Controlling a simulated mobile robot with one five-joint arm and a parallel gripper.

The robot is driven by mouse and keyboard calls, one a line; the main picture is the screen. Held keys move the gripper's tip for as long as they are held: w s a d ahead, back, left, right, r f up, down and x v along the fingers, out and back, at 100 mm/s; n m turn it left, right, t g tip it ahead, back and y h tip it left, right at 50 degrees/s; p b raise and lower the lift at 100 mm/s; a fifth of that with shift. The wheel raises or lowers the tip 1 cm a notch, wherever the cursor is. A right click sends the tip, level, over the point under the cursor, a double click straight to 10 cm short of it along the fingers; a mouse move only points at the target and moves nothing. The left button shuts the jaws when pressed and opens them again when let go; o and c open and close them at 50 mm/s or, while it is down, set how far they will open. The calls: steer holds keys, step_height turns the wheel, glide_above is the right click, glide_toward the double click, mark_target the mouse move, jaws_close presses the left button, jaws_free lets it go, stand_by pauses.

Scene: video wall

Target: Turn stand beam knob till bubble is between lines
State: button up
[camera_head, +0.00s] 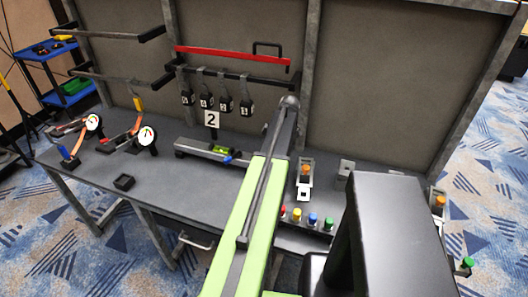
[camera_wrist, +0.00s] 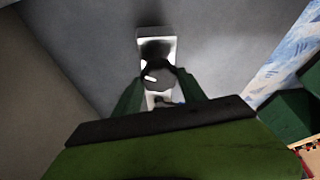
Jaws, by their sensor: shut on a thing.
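The stand beam (camera_head: 192,147) is a long grey bar on the bench, left of my arm, with a green vial (camera_head: 220,149) near its right end. The bubble and lines are too small to read. A blue part (camera_head: 229,158) shows at the beam's front right. In the wrist view, my gripper (camera_wrist: 160,77) has its two green fingers closed on either side of a dark round knob (camera_wrist: 157,74) with a white mark. The knob sits on a pale plate (camera_wrist: 156,37). In the head view my gripper is hidden behind my arm.
A sign marked 2 (camera_head: 211,119) stands behind the beam. Several coloured buttons (camera_head: 313,218) line the front edge right of my arm. Black tags (camera_head: 206,101) hang above.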

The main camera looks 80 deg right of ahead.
steer(key=shift+d+n+y, duration=0.15)
steer(key=shift+n+y, duration=0.15)
steer(key=shift+n, duration=0.8)
steer(key=o, duration=1.3)
steer(key=shift+o, duration=0.2)
steer(key=shift+r, duration=0.1)
steer(key=shift+s+d+r+p, duration=0.1)
steer(key=shift+s+r+p, duration=0.4)
steer(key=shift+r+p, duration=0.2)
steer(key=s+d, duration=0.2)
steer(key=s, duration=0.9)
steer(key=shift+d+f, duration=0.2)
